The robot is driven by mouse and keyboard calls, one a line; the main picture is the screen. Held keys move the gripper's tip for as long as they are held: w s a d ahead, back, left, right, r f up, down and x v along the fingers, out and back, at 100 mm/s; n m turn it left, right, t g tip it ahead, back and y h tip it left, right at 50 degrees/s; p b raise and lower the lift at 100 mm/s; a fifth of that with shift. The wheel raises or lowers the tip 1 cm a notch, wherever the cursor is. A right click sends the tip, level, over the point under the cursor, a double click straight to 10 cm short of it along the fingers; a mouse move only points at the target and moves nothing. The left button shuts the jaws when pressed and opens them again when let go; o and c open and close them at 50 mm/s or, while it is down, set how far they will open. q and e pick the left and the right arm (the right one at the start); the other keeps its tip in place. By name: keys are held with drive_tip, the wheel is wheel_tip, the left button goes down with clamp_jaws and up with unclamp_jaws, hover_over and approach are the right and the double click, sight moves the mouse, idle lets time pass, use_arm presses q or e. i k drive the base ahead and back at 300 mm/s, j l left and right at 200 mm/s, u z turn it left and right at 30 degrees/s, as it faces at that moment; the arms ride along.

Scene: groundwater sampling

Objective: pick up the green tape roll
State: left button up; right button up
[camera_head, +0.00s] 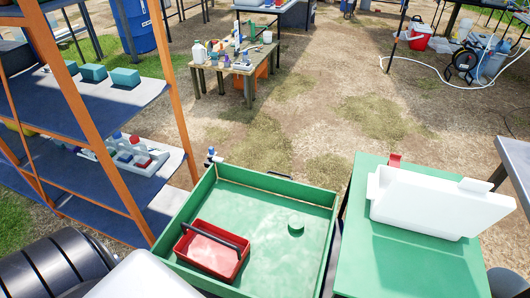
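A small round green thing, which looks like the green tape roll (296,222), lies flat on the floor of a green open-topped tray or cart top (250,262). It sits right of the tray's middle, close in colour to the tray floor. A red tote with a dark handle (212,250) stands in the same tray to its left, with a clear gap between them. Neither of my grippers shows in the head view. Nothing hides the roll's top.
An orange-framed shelf rack (165,85) stands close on the left. A green-topped table (405,262) with a large white container (440,203) stands on the right. A cluttered wooden table (235,72) stands farther back. Open dirt ground (320,110) lies beyond the tray.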

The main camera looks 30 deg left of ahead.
sight(296, 223)
drive_tip(key=u, duration=0.75)
